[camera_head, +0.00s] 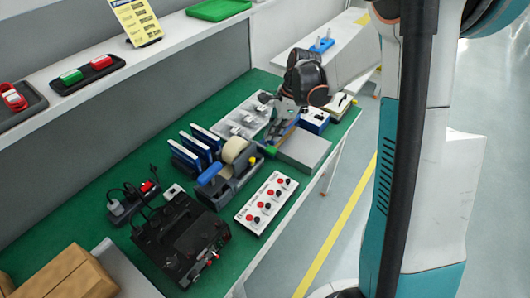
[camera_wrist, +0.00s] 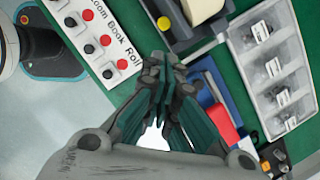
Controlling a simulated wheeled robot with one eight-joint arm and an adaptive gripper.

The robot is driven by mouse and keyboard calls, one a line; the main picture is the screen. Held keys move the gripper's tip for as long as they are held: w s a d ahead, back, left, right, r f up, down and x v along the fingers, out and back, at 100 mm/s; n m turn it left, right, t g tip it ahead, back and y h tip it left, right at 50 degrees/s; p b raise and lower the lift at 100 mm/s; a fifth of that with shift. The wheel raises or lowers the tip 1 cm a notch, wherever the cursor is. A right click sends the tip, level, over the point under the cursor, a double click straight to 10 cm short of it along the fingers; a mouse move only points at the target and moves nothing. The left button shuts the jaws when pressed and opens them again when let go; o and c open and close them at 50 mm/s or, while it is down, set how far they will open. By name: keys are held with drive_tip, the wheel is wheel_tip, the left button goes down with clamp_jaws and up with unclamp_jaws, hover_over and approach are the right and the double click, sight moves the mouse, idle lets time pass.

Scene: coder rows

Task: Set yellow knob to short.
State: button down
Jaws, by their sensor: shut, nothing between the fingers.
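The yellow knob (camera_wrist: 164,22) is on a dark device (camera_wrist: 178,40) holding a pale roll, at the top middle of the wrist view. In the head view the small yellow knob (camera_head: 252,160) is at the right end of the roll dispenser (camera_head: 222,185). Its setting and any marking for short are too small to read. My gripper (camera_wrist: 170,62) is shut and empty. Its fingertips appear just below the knob in the wrist picture, apart from it. In the head view the dark end of my arm hangs over the bench beyond the dispenser.
A white panel with red and black knobs (camera_head: 248,211) lies in front of the dispenser. A grey compartment tray (camera_head: 239,106), blue-edged upright items (camera_head: 187,157) and a grey box (camera_head: 303,150) stand close by. A black device (camera_head: 165,240) is nearer. The aisle floor at right is free.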

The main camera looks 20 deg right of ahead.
drive_tip(key=b+x, duration=0.3)
drive_tip(key=x, duration=0.7)
drive_tip(key=shift+b, duration=0.35)
drive_tip(key=s+a, duration=0.2)
drive_tip(key=a, duration=0.1)
drive_tip(key=shift+s+a, duration=0.35)
drive_tip(key=p+v, duration=0.5)
drive_tip(key=v, duration=0.5)
drive_tip(key=shift+p, duration=0.35)
